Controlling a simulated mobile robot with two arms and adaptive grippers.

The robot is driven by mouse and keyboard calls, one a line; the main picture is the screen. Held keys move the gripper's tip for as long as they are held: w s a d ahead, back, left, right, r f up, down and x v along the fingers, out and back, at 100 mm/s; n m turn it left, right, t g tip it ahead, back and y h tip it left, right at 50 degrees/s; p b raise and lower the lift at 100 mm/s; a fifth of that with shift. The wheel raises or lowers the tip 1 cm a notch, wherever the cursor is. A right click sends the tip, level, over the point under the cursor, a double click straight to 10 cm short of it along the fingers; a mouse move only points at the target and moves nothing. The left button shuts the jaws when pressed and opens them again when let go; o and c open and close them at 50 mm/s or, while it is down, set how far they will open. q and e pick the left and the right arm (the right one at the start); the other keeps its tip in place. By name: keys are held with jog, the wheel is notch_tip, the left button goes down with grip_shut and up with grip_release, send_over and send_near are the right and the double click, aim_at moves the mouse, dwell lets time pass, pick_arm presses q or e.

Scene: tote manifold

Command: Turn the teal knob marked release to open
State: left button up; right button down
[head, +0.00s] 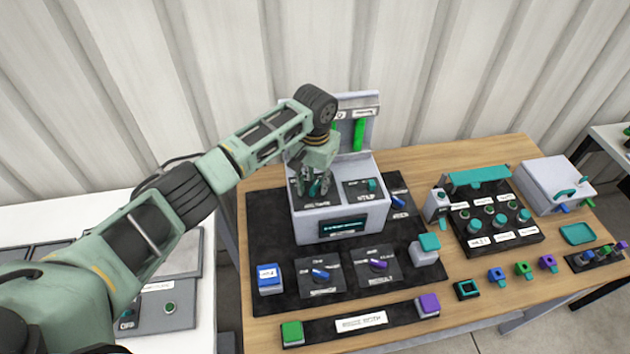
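My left gripper (313,187) points down at the left side of the top of a grey box (318,223). A bit of teal shows between its fingers, likely a knob, but the fingers hide most of it. I cannot tell whether they touch it. A label lies in front of it, too small to read surely. A second teal knob (372,185) sits on the right side of the same top, clear of the gripper. My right gripper is not in view.
An upright panel with a green bar (359,134) stands behind the box. Blue (320,273) and purple (378,264) knobs and coloured buttons surround its front. A black panel with teal knobs (501,221) and a white case (553,187) stand to the right.

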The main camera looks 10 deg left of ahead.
aim_at(315, 186)
pick_arm(q)
notch_tip(315, 186, up, 12)
dwell(0.6)
dwell(0.4)
